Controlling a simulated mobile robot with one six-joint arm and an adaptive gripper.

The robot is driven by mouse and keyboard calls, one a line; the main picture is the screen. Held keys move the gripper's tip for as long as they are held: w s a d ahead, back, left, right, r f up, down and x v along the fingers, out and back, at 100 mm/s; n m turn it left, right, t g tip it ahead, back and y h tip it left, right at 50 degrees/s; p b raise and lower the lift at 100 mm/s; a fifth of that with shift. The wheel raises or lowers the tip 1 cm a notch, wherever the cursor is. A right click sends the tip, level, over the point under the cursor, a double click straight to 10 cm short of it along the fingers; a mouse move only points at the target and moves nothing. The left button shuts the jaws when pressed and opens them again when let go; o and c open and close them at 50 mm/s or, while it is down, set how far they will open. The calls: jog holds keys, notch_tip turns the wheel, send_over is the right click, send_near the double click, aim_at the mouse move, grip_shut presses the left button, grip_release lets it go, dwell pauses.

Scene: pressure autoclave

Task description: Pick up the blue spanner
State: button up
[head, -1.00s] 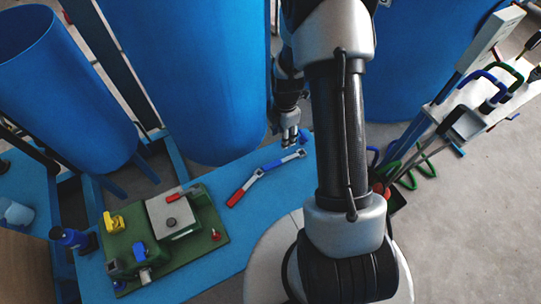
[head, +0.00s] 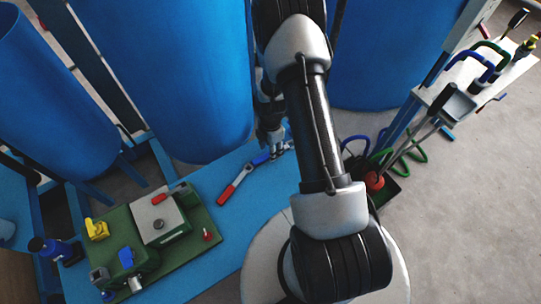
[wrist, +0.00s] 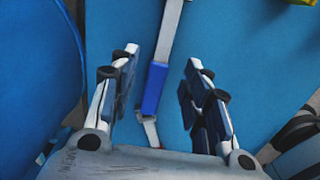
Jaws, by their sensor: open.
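The blue spanner (head: 262,158) lies on the blue tabletop, with a blue grip and bare metal; in the head view my gripper partly covers its right end. In the wrist view its blue grip (wrist: 153,88) lies between my two fingers, nearer the left one, with a gap on both sides. My gripper (head: 275,145) is over the spanner's right part. In the wrist view my gripper (wrist: 162,62) is open and empty. A red-handled spanner (head: 228,193) lies just left of the blue one, close to its end.
A green board with a metal-topped unit (head: 160,218) stands left on the blue table (head: 245,205). Large blue tanks (head: 165,75) rise close behind. A tool rack (head: 455,95) stands right. The tabletop around the spanners is mostly clear.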

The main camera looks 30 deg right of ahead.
notch_tip(320, 180, down, 3)
jog(key=shift+f+b, duration=0.15)
jog(key=shift+b, duration=0.25)
grip_shut()
